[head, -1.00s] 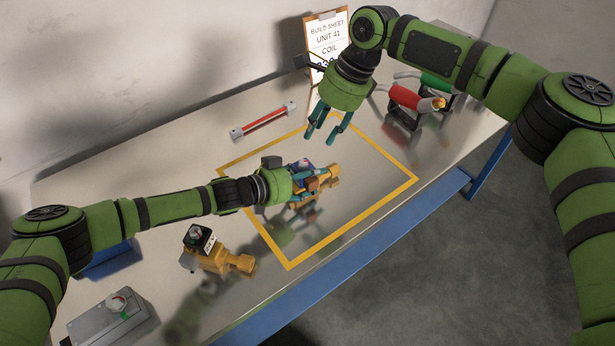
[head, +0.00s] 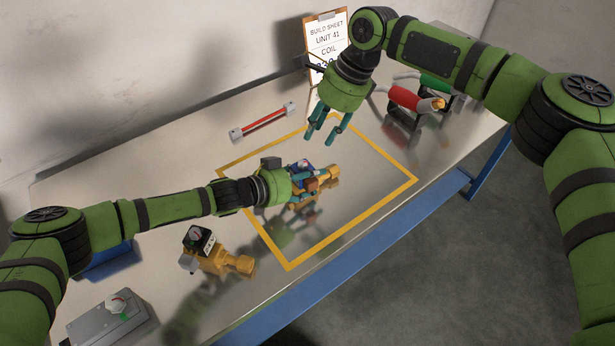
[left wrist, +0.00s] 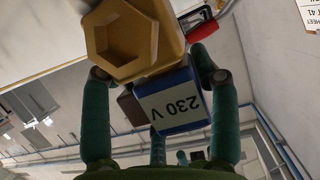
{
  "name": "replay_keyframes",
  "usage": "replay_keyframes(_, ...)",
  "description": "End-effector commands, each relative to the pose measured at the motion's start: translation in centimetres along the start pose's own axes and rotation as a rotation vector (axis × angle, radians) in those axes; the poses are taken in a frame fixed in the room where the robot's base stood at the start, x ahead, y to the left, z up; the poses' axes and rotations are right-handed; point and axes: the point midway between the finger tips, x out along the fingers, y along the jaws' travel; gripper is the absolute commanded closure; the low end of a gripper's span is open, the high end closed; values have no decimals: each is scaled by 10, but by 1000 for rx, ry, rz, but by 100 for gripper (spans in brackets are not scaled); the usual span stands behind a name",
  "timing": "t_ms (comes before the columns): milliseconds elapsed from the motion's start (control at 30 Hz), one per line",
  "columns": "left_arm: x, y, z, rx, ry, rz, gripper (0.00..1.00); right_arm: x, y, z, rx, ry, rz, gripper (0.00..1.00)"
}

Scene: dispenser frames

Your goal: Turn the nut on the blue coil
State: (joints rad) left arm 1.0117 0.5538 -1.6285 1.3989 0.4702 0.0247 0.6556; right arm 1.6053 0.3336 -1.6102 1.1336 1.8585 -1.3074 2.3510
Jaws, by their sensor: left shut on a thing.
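In the left wrist view the coil (left wrist: 172,102) bears an upside-down "230 V" label, beside the valve's brass hexagonal end (left wrist: 122,40). My left gripper (head: 304,184) is shut on the blue coil, its teal fingers on either side of it. The fingers and hand cover much of the coil, and I cannot make out the nut clearly. My right gripper (head: 326,131) is open and empty, above the table behind the valve.
Another brass valve with a dark coil (head: 217,256) stands at the front left. A grey box with a knob (head: 112,317) is near it. A red bar (head: 264,121) lies at the back. Red and green tools (head: 410,97) stand at the right. The outline's right part is clear.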

Motion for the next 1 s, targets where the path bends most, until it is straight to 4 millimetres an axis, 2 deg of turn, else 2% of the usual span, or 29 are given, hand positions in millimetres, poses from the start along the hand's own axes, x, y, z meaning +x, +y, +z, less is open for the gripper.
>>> replay_keyframes(167,0,2,3,-2,-5,3,98,0,0,1,-71,5,-1,68)
replay_keyframes(267,0,2,3,-2,-5,3,98,0,-1,3,-207,16,0,68)
replay_keyframes(1000,0,2,4,-3,-7,3,98,-7,-9,22,-1877,116,121,68)
